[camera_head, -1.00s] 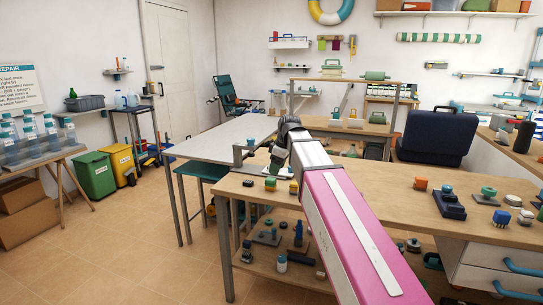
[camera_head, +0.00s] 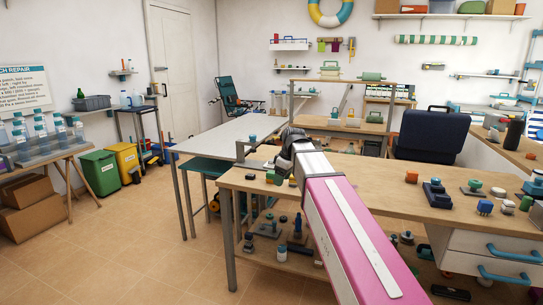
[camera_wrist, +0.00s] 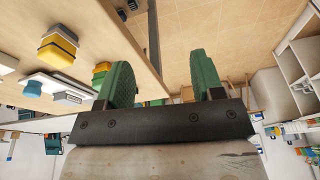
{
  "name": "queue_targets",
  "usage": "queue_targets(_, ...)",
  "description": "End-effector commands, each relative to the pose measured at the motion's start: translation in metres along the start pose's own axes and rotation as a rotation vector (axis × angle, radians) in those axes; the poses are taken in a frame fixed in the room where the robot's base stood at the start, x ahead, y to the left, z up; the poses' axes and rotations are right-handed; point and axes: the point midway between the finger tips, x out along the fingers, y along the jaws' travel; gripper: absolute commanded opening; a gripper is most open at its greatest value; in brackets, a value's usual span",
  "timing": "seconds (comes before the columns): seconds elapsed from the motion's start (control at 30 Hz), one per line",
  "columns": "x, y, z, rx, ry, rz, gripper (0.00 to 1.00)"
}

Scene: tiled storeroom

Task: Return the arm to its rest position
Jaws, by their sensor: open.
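My arm reaches forward over the wooden workbench (camera_head: 375,172) in the head view, with its dark wrist end above the bench's left part. My gripper (camera_wrist: 160,76) shows in the wrist view with two green fingers spread apart and nothing between them. In that view the fingers are near the edge of a wooden top, with tiled floor beyond. In the head view the fingers are hard to make out past the wrist.
A grey-topped table (camera_head: 225,136) adjoins at left. Tiled floor (camera_head: 130,235) is open at lower left.

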Motion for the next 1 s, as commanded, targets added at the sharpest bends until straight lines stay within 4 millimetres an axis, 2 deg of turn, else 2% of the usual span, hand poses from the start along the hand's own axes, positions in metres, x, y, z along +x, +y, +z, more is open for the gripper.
queue_targets(0.23,0.038,-0.002,0.034,0.138,-0.029,0.009,0.61)
queue_targets(0.37,0.066,-0.005,0.062,0.251,-0.051,0.018,0.61)
queue_targets(0.7,0.156,-0.028,0.162,0.645,-0.128,0.070,0.61)
queue_targets(1.0,0.215,-0.062,0.243,0.960,-0.184,0.130,0.61)
